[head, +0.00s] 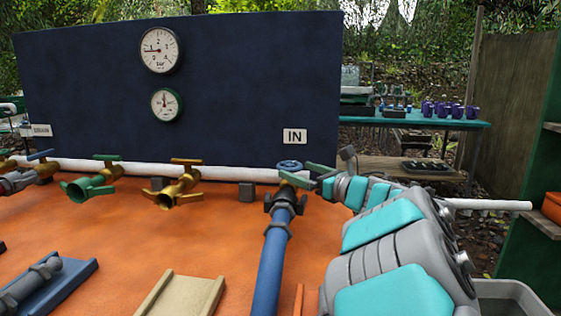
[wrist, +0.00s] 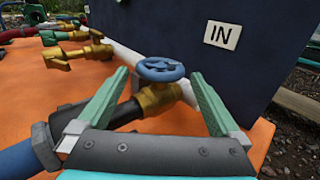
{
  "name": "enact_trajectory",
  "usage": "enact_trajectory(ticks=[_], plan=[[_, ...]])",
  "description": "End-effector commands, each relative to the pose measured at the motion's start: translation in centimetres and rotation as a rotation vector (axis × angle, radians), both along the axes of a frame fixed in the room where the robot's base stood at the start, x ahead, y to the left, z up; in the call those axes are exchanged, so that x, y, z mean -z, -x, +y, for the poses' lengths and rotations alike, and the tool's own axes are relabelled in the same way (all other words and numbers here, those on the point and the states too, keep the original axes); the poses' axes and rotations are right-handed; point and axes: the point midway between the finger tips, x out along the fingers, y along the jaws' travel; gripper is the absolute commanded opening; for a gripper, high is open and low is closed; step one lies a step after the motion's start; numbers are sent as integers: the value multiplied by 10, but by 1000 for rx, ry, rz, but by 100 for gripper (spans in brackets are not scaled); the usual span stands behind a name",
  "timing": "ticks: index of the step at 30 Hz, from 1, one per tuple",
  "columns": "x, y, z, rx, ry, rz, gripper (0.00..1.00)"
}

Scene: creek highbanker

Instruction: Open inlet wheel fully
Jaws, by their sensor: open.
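The inlet wheel is a small blue handwheel (wrist: 161,68) on a brass valve (wrist: 158,98), below the IN sign (wrist: 222,35). In the head view the blue wheel (head: 289,165) sits at the white pipe, partly behind my gripper. My gripper (wrist: 160,88) is open, with one green finger on each side of the wheel in the wrist view. The fingers look apart from the wheel, and nothing is held. In the head view my gripper (head: 302,174) reaches in from the right. The depth gap between fingertips and wheel is hard to tell.
A white pipe (head: 226,173) runs along the navy panel (head: 240,80). Left of the wheel are a brass tap (head: 178,187) and a green tap (head: 92,182). A blue hose (head: 272,262) runs forward from the inlet valve across the orange top (head: 125,240).

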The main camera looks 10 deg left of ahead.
Motion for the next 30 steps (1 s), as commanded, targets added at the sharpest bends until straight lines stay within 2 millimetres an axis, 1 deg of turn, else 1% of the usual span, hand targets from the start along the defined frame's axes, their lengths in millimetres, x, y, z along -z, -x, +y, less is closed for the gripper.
enact_trajectory(ticks=[5, 12, 16, 21, 29, 30], plan=[[0, -12, 15, -3, -1, 1, 100], [-1, -35, 40, -2, -4, 1, 100], [0, -45, 49, 1, -2, 2, 100], [-1, -51, 55, 1, -3, 2, 100], [-1, -52, 55, 3, -2, 1, 100], [-1, -52, 55, 3, -2, 1, 99]])
